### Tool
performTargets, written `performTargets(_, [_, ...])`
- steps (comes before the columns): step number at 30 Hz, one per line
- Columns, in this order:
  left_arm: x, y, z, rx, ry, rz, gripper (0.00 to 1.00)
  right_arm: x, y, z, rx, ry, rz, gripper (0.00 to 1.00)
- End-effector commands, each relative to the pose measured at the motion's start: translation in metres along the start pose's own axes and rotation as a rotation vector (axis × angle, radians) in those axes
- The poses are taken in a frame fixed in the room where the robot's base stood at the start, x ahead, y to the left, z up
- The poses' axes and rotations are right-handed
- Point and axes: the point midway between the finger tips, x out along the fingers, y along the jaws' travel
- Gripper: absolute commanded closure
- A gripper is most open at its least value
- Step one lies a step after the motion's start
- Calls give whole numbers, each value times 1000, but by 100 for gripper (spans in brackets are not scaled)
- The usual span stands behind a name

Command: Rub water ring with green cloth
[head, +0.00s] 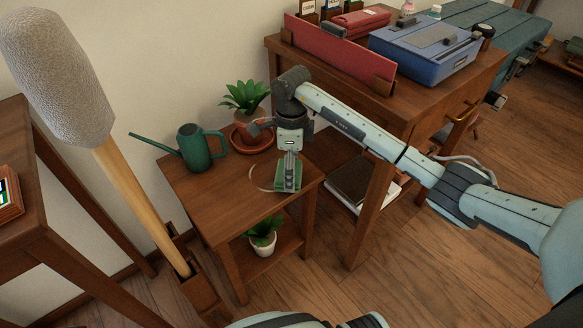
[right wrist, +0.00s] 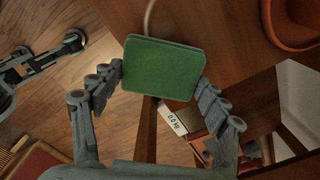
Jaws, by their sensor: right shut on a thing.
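The green cloth (head: 291,180) is a small folded pad, held by my right gripper (head: 289,168) over the front right part of the small wooden side table (head: 215,205). The right wrist view shows the cloth (right wrist: 163,68) between the two fingers of my right gripper (right wrist: 160,90). The water ring (head: 252,179) is a pale thin circle on the tabletop; the cloth and gripper cover its right side. A short pale arc of the ring (right wrist: 149,18) shows behind the cloth in the wrist view. I cannot tell if the cloth touches the wood.
A green watering can (head: 195,147) stands left of the ring. A potted plant (head: 245,97) and terracotta saucer (head: 250,140) are behind it. A desk (head: 420,100) with a blue case (head: 425,48) stands to the right. A long padded stick (head: 145,195) rises at left.

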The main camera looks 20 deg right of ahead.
Motion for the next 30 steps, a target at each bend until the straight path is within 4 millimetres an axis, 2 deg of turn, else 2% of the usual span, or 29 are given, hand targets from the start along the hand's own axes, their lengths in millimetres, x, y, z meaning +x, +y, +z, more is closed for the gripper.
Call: performTargets(30, [13,3,4,0,0,0,8,19,-1,1,0,-1,0,49])
